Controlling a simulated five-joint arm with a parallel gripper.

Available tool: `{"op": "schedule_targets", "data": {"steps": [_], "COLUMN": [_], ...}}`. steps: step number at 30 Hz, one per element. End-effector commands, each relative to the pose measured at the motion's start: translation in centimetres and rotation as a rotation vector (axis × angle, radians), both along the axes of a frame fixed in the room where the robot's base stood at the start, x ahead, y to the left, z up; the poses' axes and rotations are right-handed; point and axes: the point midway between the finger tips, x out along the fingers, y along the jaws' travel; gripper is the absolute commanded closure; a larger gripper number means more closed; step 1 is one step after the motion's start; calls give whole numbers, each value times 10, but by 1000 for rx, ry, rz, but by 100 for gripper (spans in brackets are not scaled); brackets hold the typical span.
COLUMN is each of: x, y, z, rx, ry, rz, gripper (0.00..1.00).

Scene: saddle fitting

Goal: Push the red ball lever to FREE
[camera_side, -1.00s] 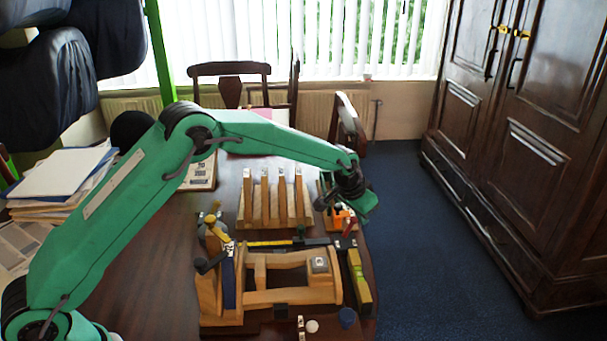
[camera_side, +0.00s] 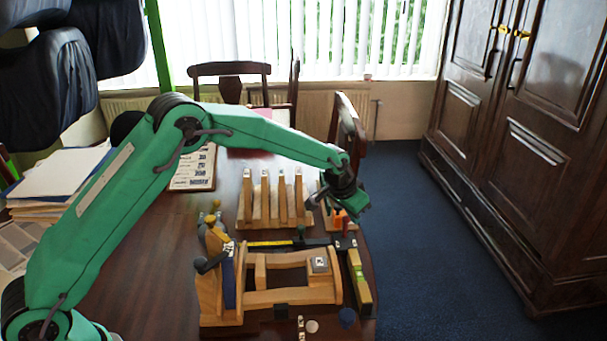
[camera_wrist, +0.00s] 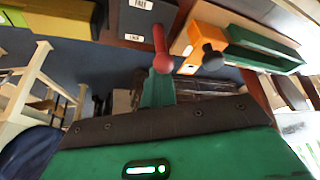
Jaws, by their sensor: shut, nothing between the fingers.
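The red ball lever (camera_wrist: 163,62) shows in the wrist view as a red rod with a ball on its near end. It stands beside a dark block (camera_wrist: 148,18) with a FREE label (camera_wrist: 140,4) at the top and a LOCK label (camera_wrist: 136,38) below. In the side view the lever (camera_side: 346,226) is a small red piece below my gripper. My gripper (camera_wrist: 158,90) is shut and empty, its green fingers just below the ball in the wrist view. I cannot tell whether they touch it. The lever's base is hidden.
An orange block (camera_wrist: 203,38) with a black knob (camera_wrist: 212,57) is close right of the lever. A wooden frame (camera_side: 290,297) fills the bench front; a rack with upright posts (camera_side: 265,205) stands behind. Open floor (camera_side: 430,250) lies right of the table.

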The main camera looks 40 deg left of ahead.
Motion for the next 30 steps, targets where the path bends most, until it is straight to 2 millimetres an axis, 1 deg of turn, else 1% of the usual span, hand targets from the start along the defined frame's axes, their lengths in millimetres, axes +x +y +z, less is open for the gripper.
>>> {"op": "schedule_targets", "data": {"steps": [1,11,30], "x": [-8,-13,-1], "y": [4,8,-2], "z": [-14,-13,-8], "rx": [7,9,2], "ry": [33,32,17], "rz": [2,2,0], "gripper": [100,100,100]}}
